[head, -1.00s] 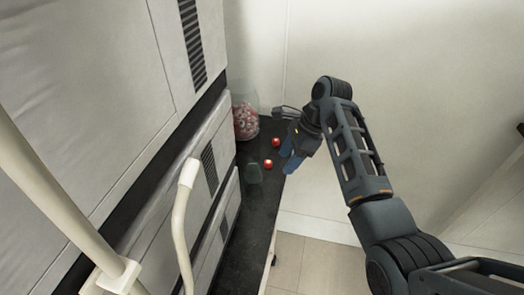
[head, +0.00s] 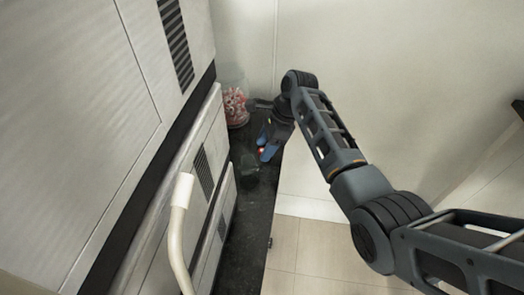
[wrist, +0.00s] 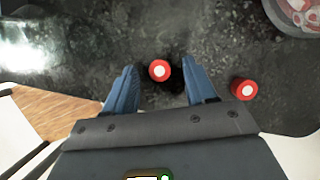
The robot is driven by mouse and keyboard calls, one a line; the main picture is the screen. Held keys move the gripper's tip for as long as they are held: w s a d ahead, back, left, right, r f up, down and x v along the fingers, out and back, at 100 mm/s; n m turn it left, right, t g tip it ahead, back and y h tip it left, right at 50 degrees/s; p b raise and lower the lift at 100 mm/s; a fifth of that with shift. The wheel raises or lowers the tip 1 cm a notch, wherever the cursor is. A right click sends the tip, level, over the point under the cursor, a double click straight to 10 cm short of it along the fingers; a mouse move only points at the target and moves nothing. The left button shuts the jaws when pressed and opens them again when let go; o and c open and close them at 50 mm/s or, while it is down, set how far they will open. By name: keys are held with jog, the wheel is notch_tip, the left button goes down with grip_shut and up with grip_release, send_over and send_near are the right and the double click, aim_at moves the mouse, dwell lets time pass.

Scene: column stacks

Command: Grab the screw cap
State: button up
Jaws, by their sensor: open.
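Two small red screw caps with pale round centres show in the wrist view. One screw cap (wrist: 160,70) is between the tips of my open gripper (wrist: 161,78), with a gap on both sides. The other screw cap (wrist: 244,90) is to the right, outside the right finger. In the head view, my gripper (head: 266,146) has its blue fingers low over the dark counter, and a bit of a red cap (head: 262,152) shows at the fingertips. The second cap is hidden there.
A clear jar (head: 236,106) with red and white contents stands at the counter's back. Pale cabinets (head: 205,155) border the left; the wall is behind.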

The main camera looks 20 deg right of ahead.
jog(key=shift+f, duration=0.1)
grip_shut()
dwell(0.5)
jog(key=shift+r, duration=0.6)
notch_tip(320, 180, up, 3)
jog(key=shift+f, duration=0.1)
jog(key=s+d+r+p, duration=0.2)
jog(key=s+d+r, duration=0.5)
jog(key=s, duration=0.2)
jog(key=shift+d, duration=0.2)
